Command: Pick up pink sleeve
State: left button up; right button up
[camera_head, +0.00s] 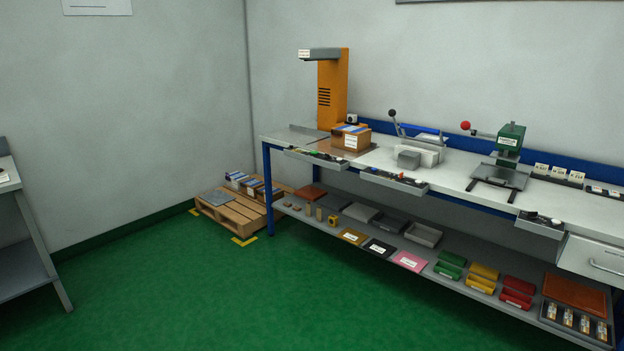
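The pink sleeve (411,261) lies flat on the grey lower shelf of the long workbench, near the shelf's front edge. It is a thin pink piece with a white label on it. A black sleeve (378,248) lies to its left and a green bin (449,266) stands to its right. Neither of my grippers shows in the head view.
The blue-framed workbench (455,180) runs along the right wall, its top above the shelf. Yellow (483,277) and red (517,291) bins stand farther right. A wooden pallet (240,215) lies at the bench's left end. The green floor (270,305) in front is clear.

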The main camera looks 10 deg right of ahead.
aim_at(415, 263)
jog(key=i+j, duration=0.1)
jog(key=i, duration=1.9)
jog(key=l+z, duration=0.05)
jog(key=l, duration=0.05)
